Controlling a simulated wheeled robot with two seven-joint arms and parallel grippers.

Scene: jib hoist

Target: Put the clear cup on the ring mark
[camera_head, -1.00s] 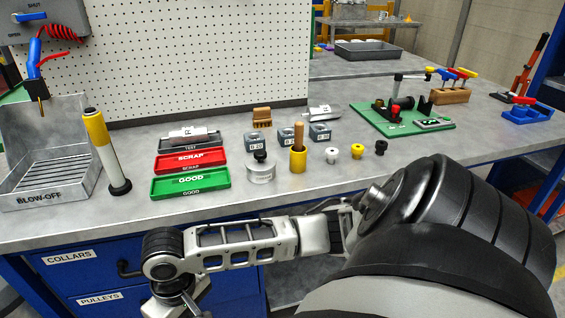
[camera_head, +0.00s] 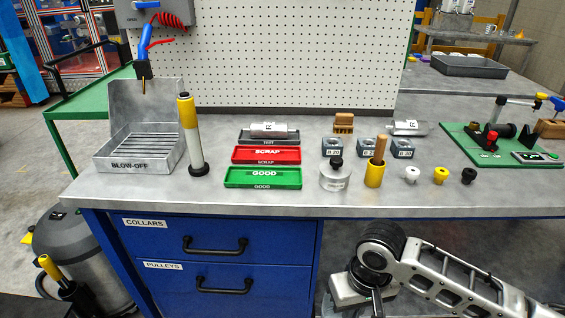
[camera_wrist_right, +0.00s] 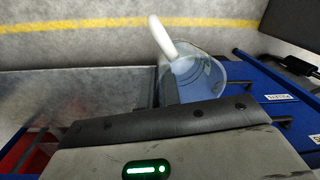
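The clear cup (camera_wrist_right: 203,78) shows in the right wrist view, see-through and bluish, tilted in the picture, with a thick white curved piece (camera_wrist_right: 162,37) at its upper left. It sits directly beyond my right gripper (camera_wrist_right: 169,88), with floor behind it and no support seen under it. The gripper appears shut on it, though its housing hides most of the fingers. I cannot make out the ring mark in either view.
The grey bench (camera_head: 300,206) carries a blow-off tray (camera_head: 140,155), a yellow-topped post (camera_head: 190,135), a green GOOD tray (camera_head: 263,178), a red SCRAP tray (camera_head: 266,155) and several small parts. Blue drawers (camera_head: 220,245) lie below. The front strip of the bench is mostly clear.

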